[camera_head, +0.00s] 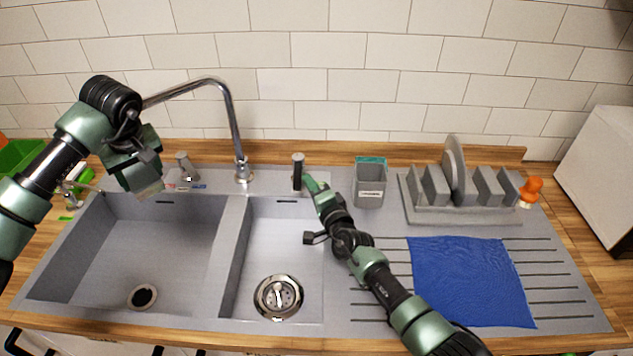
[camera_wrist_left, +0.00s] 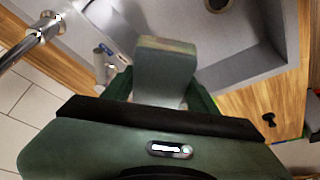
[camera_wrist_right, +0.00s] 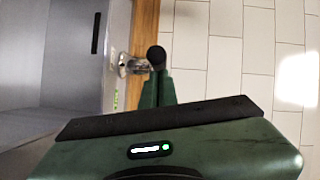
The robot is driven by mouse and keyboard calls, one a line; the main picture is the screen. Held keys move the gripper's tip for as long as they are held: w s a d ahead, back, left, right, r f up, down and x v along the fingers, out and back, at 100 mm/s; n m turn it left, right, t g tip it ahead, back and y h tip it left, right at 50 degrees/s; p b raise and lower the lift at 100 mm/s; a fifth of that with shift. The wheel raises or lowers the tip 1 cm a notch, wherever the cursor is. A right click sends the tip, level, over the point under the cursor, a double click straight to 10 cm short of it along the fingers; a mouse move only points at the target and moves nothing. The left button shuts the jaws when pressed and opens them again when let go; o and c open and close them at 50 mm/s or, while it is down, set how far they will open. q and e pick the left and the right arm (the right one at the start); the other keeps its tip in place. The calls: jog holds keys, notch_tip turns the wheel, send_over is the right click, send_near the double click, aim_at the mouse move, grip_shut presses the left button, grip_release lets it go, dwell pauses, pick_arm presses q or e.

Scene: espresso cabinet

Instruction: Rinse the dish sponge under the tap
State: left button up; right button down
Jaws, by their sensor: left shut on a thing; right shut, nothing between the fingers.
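My left gripper (camera_head: 143,178) is shut on the grey dish sponge (camera_head: 150,190), holding it above the back of the left basin (camera_head: 165,245). The sponge (camera_wrist_left: 165,75) sticks out between the fingers in the left wrist view. The chrome tap (camera_head: 237,140) arches left, its spout end hidden behind my left arm; I see no water. My right gripper (camera_head: 309,183) is shut and empty beside a dark-fronted chrome handle (camera_head: 298,173) behind the right basin. In the right wrist view the handle's round black end (camera_wrist_right: 156,56) is just beyond the fingertips; contact is unclear.
The right basin (camera_head: 255,250) has a strainer. A grey holder (camera_head: 370,185), a dish rack (camera_head: 460,212) with a plate and a blue cloth (camera_head: 470,280) lie right. A small chrome fixture (camera_head: 186,168) stands behind the left basin. A green container (camera_head: 22,158) is far left.

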pick_arm(q)
jog(key=shift+d, duration=0.15)
pick_arm(e)
jog(key=shift+s+a, duration=0.2)
jog(key=shift+a, duration=0.3)
pick_arm(q)
jog(key=shift+a, duration=0.4)
jog(key=shift+s+d, duration=0.1)
jog(key=shift+d, duration=0.05)
pick_arm(e)
jog(key=v, duration=0.3)
jog(key=d+v, duration=0.1)
jog(key=v, duration=0.3)
jog(key=r+v, duration=0.1)
jog(key=v, duration=0.3)
jog(key=shift+w+d, duration=0.35)
jog(key=shift+w, duration=0.05)
pick_arm(q)
jog(key=shift+d, duration=0.1)
pick_arm(e)
jog(key=shift+s+d, duration=0.15)
jog(key=shift+s, duration=0.1)
